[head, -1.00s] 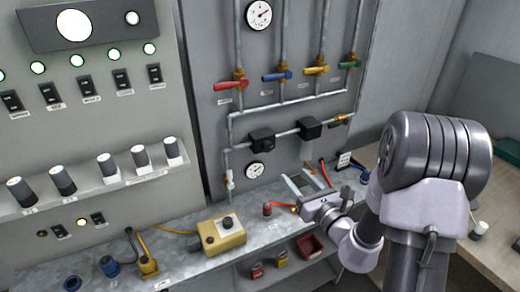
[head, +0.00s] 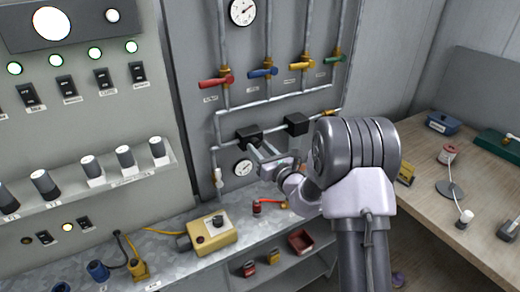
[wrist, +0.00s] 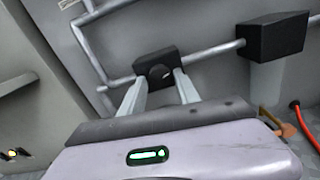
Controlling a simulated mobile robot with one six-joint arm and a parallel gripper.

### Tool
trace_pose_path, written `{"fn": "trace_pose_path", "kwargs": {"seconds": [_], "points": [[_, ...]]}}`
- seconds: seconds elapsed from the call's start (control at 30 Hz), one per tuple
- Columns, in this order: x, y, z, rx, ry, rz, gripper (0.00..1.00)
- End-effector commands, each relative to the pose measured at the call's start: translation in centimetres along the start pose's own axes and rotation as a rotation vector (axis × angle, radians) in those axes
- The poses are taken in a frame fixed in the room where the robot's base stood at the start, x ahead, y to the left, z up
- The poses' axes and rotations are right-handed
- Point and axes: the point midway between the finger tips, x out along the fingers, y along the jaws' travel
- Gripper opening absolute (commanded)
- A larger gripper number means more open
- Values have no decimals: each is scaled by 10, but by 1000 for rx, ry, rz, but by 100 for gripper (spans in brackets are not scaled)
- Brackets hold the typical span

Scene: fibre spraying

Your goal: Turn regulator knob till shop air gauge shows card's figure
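Two black box-shaped fittings sit on the horizontal pipe. The left one (head: 248,132) carries a dark round knob (wrist: 158,73) on its front, seen in the wrist view. My gripper (wrist: 159,80) is open, its two pale fingers pointing at this fitting, one on each side of the knob. I cannot tell whether they touch it. In the head view my gripper (head: 261,149) is just below and in front of the fitting. A small round gauge (head: 243,168) is below it, its figures too small to read. I cannot make out a card with a figure.
The right black fitting (head: 296,122) is close beside my gripper. Coloured valve handles, one red (head: 216,81), line the pipes above, with a larger gauge (head: 243,11) higher up. A yellow box (head: 212,232) stands on the metal bench below. A wooden table (head: 440,210) is at the right.

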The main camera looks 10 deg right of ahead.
Motion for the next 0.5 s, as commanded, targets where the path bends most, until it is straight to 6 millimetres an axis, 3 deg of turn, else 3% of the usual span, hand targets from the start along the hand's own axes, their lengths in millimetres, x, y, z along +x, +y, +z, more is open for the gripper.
{"fn": "trace_pose_path", "kwargs": {"seconds": [0.03,0.17,0.5], "points": [[0,0,0,0,0,0,26],[0,0,0,0,0,0,1],[0,0,-1,-51,-1,0,0]]}}
